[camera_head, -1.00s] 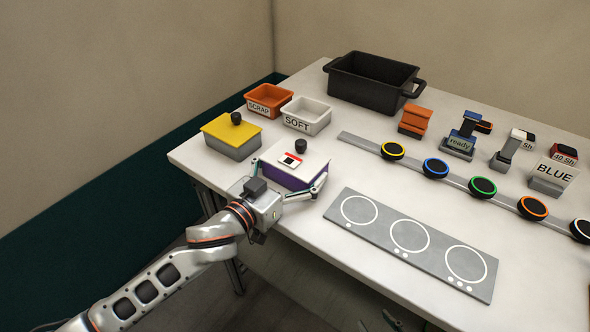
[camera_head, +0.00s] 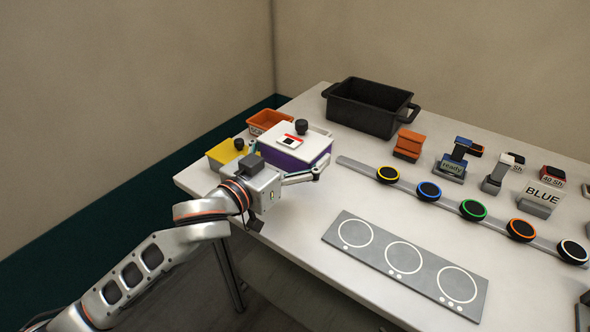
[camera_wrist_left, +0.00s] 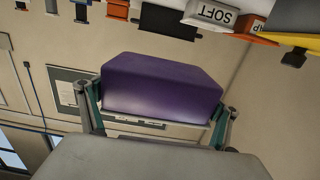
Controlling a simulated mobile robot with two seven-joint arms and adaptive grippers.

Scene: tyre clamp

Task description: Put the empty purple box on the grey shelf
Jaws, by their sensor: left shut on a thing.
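In the left wrist view the box's purple side (camera_wrist_left: 162,84) sits between the two fingers. The lid is on, so its inside is hidden. I cannot make out a grey shelf. A dark piece at the head view's lower right edge may be my right gripper (camera_head: 582,311); its jaws cannot be read.
A black crate (camera_head: 370,108) is at the back. A grey plate with circles (camera_head: 405,262) and a strip with coloured discs (camera_head: 428,190) lie on the table (camera_head: 300,225).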

